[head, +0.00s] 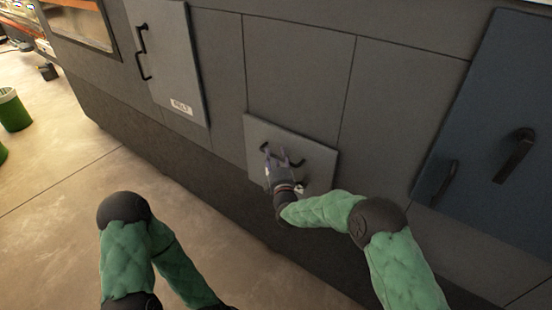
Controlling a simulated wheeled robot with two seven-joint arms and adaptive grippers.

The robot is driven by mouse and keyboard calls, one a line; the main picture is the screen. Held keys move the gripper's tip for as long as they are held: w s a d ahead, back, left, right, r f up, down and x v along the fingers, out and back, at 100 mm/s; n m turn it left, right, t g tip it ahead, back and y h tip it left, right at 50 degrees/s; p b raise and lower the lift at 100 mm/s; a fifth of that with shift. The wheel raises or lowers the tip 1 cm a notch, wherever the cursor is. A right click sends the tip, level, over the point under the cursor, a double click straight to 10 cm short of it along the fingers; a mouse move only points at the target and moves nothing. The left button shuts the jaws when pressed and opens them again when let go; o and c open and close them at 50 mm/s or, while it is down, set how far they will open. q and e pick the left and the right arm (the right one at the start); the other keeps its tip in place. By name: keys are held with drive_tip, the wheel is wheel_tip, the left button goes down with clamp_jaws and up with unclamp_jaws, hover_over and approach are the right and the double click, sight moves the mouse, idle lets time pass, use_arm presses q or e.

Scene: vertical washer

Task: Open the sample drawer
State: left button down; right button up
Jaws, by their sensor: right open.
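The sample drawer (318,159) is a small light-grey square panel low on the dark grey machine front, with a dark handle near its upper left. Its face looks slightly proud of the machine, but I cannot tell whether it is pulled out. My right gripper (281,160) is in front of the drawer's left half, with its fingers open and pointing up at the handle. Whether the fingers touch the handle is too small to tell. The gripper hides part of the handle and the panel. My left arm is at the lower left; its gripper is out of the picture.
The machine front (300,60) runs diagonally across the view. A light-grey door (178,70) with a dark handle is at upper left. A dark blue door (490,110) with two handles is at right. Bare floor (60,180) lies at left, with a green bin (13,110).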

drive_tip(key=shift+w, duration=0.25)
